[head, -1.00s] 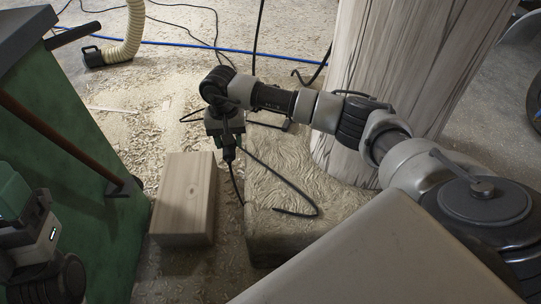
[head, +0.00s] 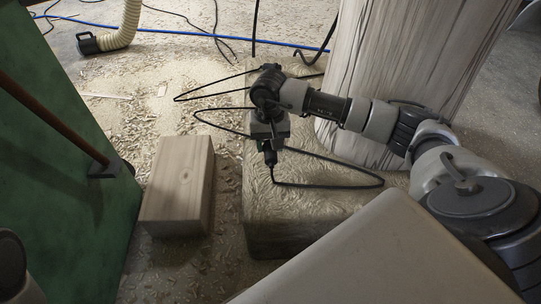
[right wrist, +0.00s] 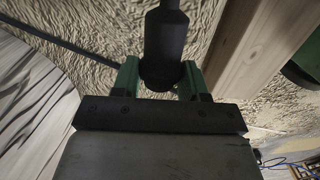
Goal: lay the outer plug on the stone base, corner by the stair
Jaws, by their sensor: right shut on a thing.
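My right gripper (head: 270,140) is shut on a black plug (head: 270,158) with a black cable. In the right wrist view the dark plug (right wrist: 165,42) sits between the green fingers (right wrist: 160,78). The gripper points down over the carved, pale stone base (head: 300,205), toward its left side. I cannot tell whether the plug touches the base. The cable (head: 330,185) bends out to the right across the base. A pale wooden block (head: 180,180), possibly the stair, stands left of the base; it also shows in the right wrist view (right wrist: 245,45). My left gripper is out of view.
A tall, streaked pale column (head: 400,70) rises behind the base on the right. A green cabinet (head: 60,190) stands at left. Wood shavings, a blue hose (head: 200,34) and black cables lie on the floor; a cream duct (head: 126,30) is at the back.

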